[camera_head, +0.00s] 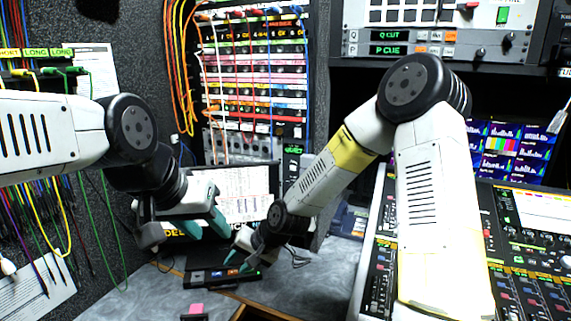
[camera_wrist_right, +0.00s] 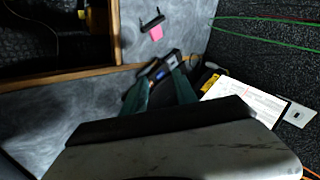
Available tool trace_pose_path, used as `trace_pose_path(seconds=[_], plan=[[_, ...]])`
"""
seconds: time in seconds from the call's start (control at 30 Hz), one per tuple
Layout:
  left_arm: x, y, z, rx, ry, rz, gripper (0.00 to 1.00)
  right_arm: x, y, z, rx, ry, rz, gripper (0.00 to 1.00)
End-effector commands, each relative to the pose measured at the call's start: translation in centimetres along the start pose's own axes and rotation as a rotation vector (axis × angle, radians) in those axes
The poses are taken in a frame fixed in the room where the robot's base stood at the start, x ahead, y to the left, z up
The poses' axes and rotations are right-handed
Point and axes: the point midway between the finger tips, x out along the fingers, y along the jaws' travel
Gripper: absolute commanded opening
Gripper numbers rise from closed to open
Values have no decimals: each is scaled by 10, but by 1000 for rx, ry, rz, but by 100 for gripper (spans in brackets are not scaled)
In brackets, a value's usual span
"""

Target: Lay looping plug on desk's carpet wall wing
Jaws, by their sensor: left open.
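A small black bracket-shaped piece with a pink tag, which looks like the looping plug, lies on the grey mottled desk (camera_head: 120,298). Its pink tag (camera_head: 196,309) shows at the bottom edge of the head view, and the piece (camera_wrist_right: 153,22) shows whole at the top of the right wrist view. The desk strip beside the dark carpet wall (camera_head: 108,225) is at left. My left gripper (camera_head: 206,231) is open and empty, above the desk before a monitor. My right gripper (camera_wrist_right: 160,82) has its fingers apart, close to a black button box (camera_head: 222,276); contact cannot be told.
A wood-edged opening (camera_wrist_right: 60,72) breaks the desk near the pink-tagged piece. Coloured cables (camera_head: 55,215) hang down the carpet wall. A mixing console (camera_head: 376,250) fills the right side. A patch panel (camera_head: 255,75) stands behind.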

Motion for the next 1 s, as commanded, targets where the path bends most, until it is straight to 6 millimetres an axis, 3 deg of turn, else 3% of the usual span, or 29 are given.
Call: trace_pose_path(seconds=[0.03,0.23,0.5,0.77,1.0], plan=[[0,0,0,0,0,0,41,-19,5,-8,-36,21,33,34],[0,0,0,0,0,0,41,-91,26,-25,-140,66,159,34],[0,0,0,0,0,0,41,-196,48,-28,-222,127,298,34],[0,0,0,0,0,0,41,-290,65,-3,-252,180,379,34],[0,0,0,0,0,0,41,-358,78,38,-257,216,397,34]])
